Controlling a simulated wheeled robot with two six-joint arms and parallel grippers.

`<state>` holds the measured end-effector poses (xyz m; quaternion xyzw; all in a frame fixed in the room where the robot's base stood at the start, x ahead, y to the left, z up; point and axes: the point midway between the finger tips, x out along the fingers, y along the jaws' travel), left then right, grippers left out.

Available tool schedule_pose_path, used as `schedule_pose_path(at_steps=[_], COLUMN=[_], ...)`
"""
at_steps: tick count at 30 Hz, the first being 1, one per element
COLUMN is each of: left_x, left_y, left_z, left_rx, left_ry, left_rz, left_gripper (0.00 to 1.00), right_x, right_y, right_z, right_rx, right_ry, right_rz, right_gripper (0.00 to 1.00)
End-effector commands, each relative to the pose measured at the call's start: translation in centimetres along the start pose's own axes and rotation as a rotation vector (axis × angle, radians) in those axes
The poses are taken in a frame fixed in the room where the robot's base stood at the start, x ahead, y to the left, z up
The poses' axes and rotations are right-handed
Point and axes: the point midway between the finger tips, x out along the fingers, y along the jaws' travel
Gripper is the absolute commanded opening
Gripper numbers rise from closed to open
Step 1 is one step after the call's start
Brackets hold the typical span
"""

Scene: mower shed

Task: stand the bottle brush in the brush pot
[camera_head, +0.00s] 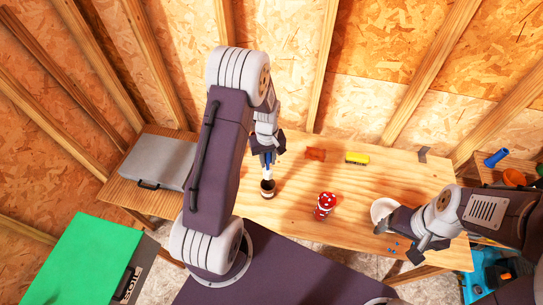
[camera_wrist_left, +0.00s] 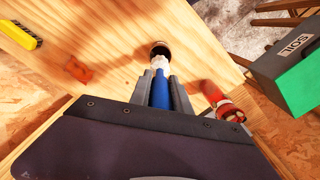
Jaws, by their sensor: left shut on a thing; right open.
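The bottle brush has a blue handle (camera_wrist_left: 160,94) and white bristles (camera_wrist_left: 159,63); in the head view the bristles (camera_head: 267,172) point down. My left gripper (camera_head: 266,157) is shut on the handle, which shows between its fingers (camera_wrist_left: 160,88) in the left wrist view. The brush pot (camera_head: 268,192), a small brown pot with a dark mouth, stands upright on the table just below the bristles. It also shows past the bristle end in the wrist view (camera_wrist_left: 160,47). I cannot tell whether the tip is inside its mouth. My right gripper (camera_head: 398,243) is open at the table's front right.
A white bowl (camera_head: 383,208) is beside my right gripper. A yellow brush (camera_head: 357,158) and an orange-red piece (camera_head: 315,154) lie behind. A grey case (camera_head: 160,160) is left; a green-topped soil box (camera_head: 85,260) is front left.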

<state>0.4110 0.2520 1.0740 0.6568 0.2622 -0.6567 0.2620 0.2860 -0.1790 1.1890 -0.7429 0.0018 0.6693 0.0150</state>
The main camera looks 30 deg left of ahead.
Motion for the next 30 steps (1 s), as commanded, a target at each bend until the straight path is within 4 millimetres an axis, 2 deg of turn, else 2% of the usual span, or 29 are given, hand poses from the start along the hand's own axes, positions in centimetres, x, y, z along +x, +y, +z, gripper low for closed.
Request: schedule_pose_path(at_steps=[5,11,30], left_x=[0.1,1.3,8.2], left_y=[0.0,0.0,0.0], left_z=[-0.1,0.0,0.0], left_rx=[-0.001,0.0,0.0], left_ry=[0.0,0.0,0.0], left_rz=[0.0,0.0,0.0], left_gripper=[0.0,0.0,0.0], right_x=[0.1,1.1,6.6], right_y=[0.0,0.0,0.1], right_z=[0.0,0.1,0.7], right_rx=[0.0,0.0,0.0], right_ry=[0.0,0.0,0.0], right_rz=[0.0,0.0,0.0], right_gripper=[0.79,0.79,0.79])
